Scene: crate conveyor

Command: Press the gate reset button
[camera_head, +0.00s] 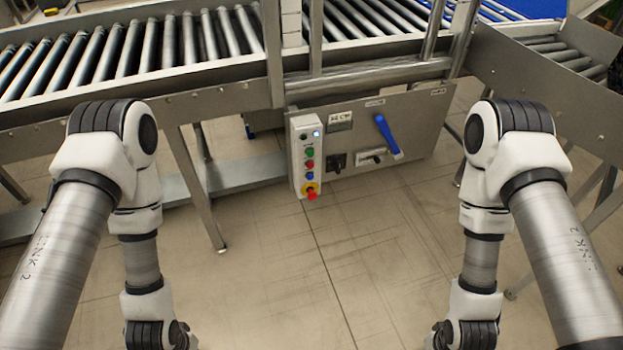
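A grey control box (296,172) hangs below the conveyor in the middle of the view. It bears a column of small controls: a lit white-blue one (316,134) at the top, then a green button (309,152), a red button (309,165) and a blue button (309,176). A red mushroom knob (311,193) on a yellow base is lowest. The labels are too small to read, so I cannot tell which is the gate reset button. Both my arms hang down at the sides, apart from the box. Their grippers are below the picture's lower edge.
A grey panel (350,185) beside the box carries a blue lever handle (386,135) and black switches. Roller conveyors (150,45) run above, with metal legs (194,190) reaching the floor. The tiled floor (330,270) between my arms is clear.

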